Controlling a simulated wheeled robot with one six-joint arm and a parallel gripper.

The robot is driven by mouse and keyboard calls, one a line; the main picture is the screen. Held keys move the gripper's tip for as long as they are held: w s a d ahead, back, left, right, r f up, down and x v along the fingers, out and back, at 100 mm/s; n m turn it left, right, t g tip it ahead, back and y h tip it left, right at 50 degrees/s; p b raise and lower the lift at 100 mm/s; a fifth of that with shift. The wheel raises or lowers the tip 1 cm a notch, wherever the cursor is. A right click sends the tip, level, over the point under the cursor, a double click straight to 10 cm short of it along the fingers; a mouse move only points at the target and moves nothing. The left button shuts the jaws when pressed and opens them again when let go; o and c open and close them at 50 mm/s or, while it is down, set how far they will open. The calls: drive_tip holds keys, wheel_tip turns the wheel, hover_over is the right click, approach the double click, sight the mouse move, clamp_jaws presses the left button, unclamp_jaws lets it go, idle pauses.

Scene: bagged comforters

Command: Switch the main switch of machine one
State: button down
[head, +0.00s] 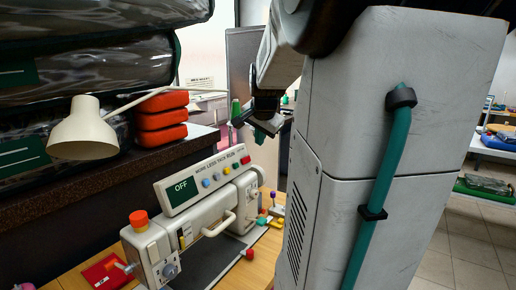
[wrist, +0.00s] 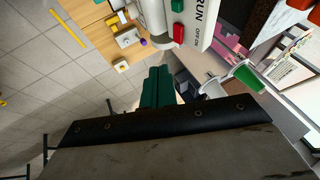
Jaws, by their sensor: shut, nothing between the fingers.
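Machine one appears to be the cream sewing machine (head: 205,228) on the wooden table in the head view. Its top panel (head: 205,181) has a display reading OFF and a row of coloured buttons. A red switch (head: 245,160) sits at the panel's right end. In the wrist view a red switch (wrist: 179,33) lies beside the OFF ON label, with a green button (wrist: 178,5) near RUN. My gripper (head: 262,134) is shut and empty, above and right of the panel's end, apart from it. Its green fingers (wrist: 157,87) show below the red switch in the wrist view.
A dark ledge (head: 100,190) with bagged comforters (head: 90,70) and stacked red bundles (head: 162,118) runs behind the machine. A cream lamp (head: 82,135) hangs at left. A green cup (wrist: 243,75) is right of the fingers in the wrist view. Tiled floor lies left there.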

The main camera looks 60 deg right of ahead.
drive_tip(key=shift+s+a+r, duration=0.25)
drive_tip(key=shift+r, duration=0.25)
drive_tip(key=shift+s+d+r, duration=0.15)
drive_tip(key=shift+s+d, duration=0.05)
drive_tip(key=shift+d, duration=0.5)
approach(246, 160)
drive_tip(key=s+d+f, duration=0.2)
drive_tip(key=d+f, duration=0.2)
drive_tip(key=f, duration=0.1)
drive_tip(key=shift+w+d+f, duration=0.1)
drive_tip(key=shift+w, duration=0.9)
drive_tip(key=shift+w+d+f, duration=0.15)
drive_tip(key=shift+w+f, duration=0.05)
drive_tip(key=shift+w, duration=0.45)
